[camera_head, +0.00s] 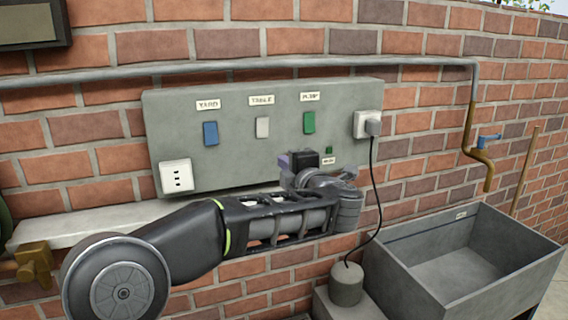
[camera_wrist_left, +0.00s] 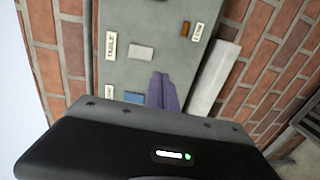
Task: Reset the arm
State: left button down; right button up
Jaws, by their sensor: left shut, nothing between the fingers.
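My left arm reaches in from the left in the head view. Its gripper (camera_head: 284,162) is partly hidden behind my wrist, in front of the lower part of a grey wall panel (camera_head: 230,160). In the left wrist view the purple fingers (camera_wrist_left: 164,92) are together and empty, seen against the panel. The panel carries a blue switch (camera_head: 210,133), a white switch (camera_head: 262,127) and a green switch (camera_head: 309,122), each under a label. A small green part (camera_head: 329,150) sits lower right above another label. Whether the fingers touch the panel cannot be told. My right gripper is not in view.
A white socket (camera_head: 175,177) is at the panel's lower left. A plug (camera_head: 373,126) sits in the right outlet (camera_head: 361,125), its black cable running down to a grey cylinder (camera_head: 346,284). A pale ledge (camera_head: 100,220) runs below. A grey basin (camera_head: 400,285) stands right, below a tap (camera_head: 480,160).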

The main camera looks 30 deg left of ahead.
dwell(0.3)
pick_arm(q)
jog(key=w+d+f+m+t+h, duration=0.5)
jog(key=w+d+f+m+h, duration=0.15)
jog(key=d+f+m, duration=0.2)
jog(key=s+d+f+m+g+h, duration=0.1)
jog(key=d+f+m+h, duration=0.35)
jog(key=f, duration=0.75)
jog(key=s+d+f+m+g+h, duration=0.1)
jog(key=d+f+m+h, duration=0.1)
jog(key=d+f+m, duration=0.75)
jog(key=s+d+f+g+h, duration=0.25)
jog(key=s+f, duration=0.35)
jog(key=f, duration=0.3)
jog(key=s+d+f+g+h, duration=0.1)
jog(key=s+d+f+g, duration=0.3)
jog(key=f, duration=0.5)
jog(key=s+d+f+m+g, duration=0.1)
jog(key=s+f, duration=0.3)
jog(key=s, duration=0.4)
jog(key=s+d+f+m+g+h, duration=0.1)
jog(key=s+d+f+m+g, duration=0.1)
jog(key=s+f, duration=0.3)
jog(key=s+d+f+m+g, duration=0.1)
jog(key=s+f, duration=0.4)
jog(key=s, duration=0.8)
jog(key=shift+d+m+g+h, duration=0.35)
jog(key=shift+d+g, duration=0.5)
